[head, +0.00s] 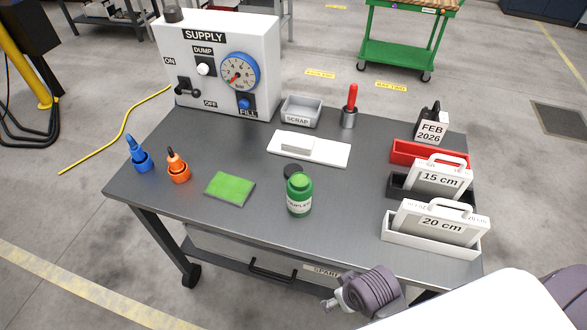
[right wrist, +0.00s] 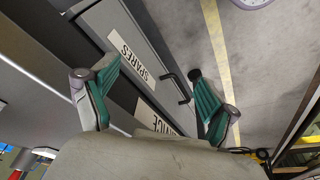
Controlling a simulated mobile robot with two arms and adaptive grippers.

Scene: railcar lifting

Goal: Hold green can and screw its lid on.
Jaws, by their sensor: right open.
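The green can (head: 299,197) stands upright near the front middle of the grey table, with a white label on its side. In the head view my right wrist (head: 368,291) shows below the table's front edge, away from the can. My left gripper is not in view.
A green pad (head: 230,189) lies left of the can, and orange (head: 178,170) and blue (head: 141,160) bottles stand further left. A white block on a plate (head: 333,154) lies behind. Labelled holders (head: 432,243) line the right side. The supply box (head: 270,40) stands at the back.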

